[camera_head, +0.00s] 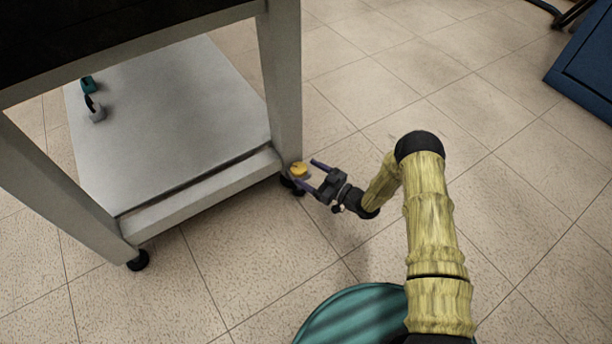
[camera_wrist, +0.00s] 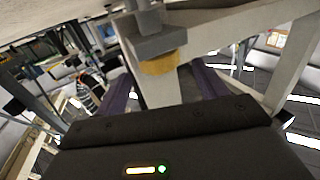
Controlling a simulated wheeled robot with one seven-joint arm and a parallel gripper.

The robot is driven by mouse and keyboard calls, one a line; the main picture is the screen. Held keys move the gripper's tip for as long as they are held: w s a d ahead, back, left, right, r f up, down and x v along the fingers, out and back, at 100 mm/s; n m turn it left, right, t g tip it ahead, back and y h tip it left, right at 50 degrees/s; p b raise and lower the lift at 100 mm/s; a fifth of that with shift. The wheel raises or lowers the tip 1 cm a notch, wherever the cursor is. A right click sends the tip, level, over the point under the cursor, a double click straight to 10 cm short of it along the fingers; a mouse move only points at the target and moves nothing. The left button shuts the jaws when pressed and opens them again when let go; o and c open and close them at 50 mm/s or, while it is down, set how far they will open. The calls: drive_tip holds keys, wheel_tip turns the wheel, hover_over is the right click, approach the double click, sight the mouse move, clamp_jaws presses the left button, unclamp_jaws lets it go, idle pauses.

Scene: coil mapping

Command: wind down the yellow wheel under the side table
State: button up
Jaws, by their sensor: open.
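The side table (camera_head: 285,80) is a grey frame with a dark top and a low shelf, standing on small black casters. The yellow wheel (camera_head: 299,170) is a small round piece at the foot of its near right leg, just above the black caster. In the wrist view the yellow wheel (camera_wrist: 160,64) shows at the top centre, around the grey leg. My gripper (camera_head: 310,174) is open near the floor. Its two fingers point at the wheel, one on each side, and I cannot tell whether they touch it. The fingers also show in the wrist view (camera_wrist: 160,95).
Another caster (camera_head: 138,260) is at the near left leg. A blue cabinet (camera_head: 590,65) stands at the upper right. The tiled floor between is clear.

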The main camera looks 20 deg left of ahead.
sight(298, 175)
drive_tip(key=shift+x, duration=1)
drive_tip(key=c, duration=1)
drive_tip(key=shift+o, duration=0.2)
drive_tip(key=shift+r+m+t+p, duration=0.15)
drive_tip(key=shift+m+t+p, duration=0.15)
drive_tip(key=shift+t+p, duration=0.2)
drive_tip(key=shift+s+a+r+m+t+h+p, duration=0.1)
drive_tip(key=shift+s+m+t+h+p, duration=0.15)
drive_tip(key=shift+m+t+h+p, duration=0.8)
drive_tip(key=m+t+h+p, duration=0.2)
drive_tip(key=t+p, duration=0.1)
drive_tip(key=m+t+h+p, duration=0.1)
drive_tip(key=shift+s+a+t+p, duration=0.25)
drive_tip(key=shift+s+p, duration=0.1)
drive_tip(key=m+t+h+p, duration=0.1)
drive_tip(key=h, duration=0.1)
drive_tip(key=m+t+h+p, duration=0.1)
drive_tip(key=m+t+h, duration=0.1)
drive_tip(key=shift+s+a+m+h+p, duration=0.2)
drive_tip(key=shift+a+m+h+p, duration=0.05)
drive_tip(key=shift+a+p, duration=0.1)
drive_tip(key=shift+a+m+t+h+p, duration=0.15)
drive_tip(key=shift+m+t+h+p, duration=0.15)
drive_tip(key=shift+m+h, duration=0.7)
drive_tip(key=shift+a+m+t+h+p, duration=0.15)
drive_tip(key=shift+m+t+h, duration=0.35)
drive_tip(key=shift+h, duration=0.8)
drive_tip(key=shift+f, duration=0.25)
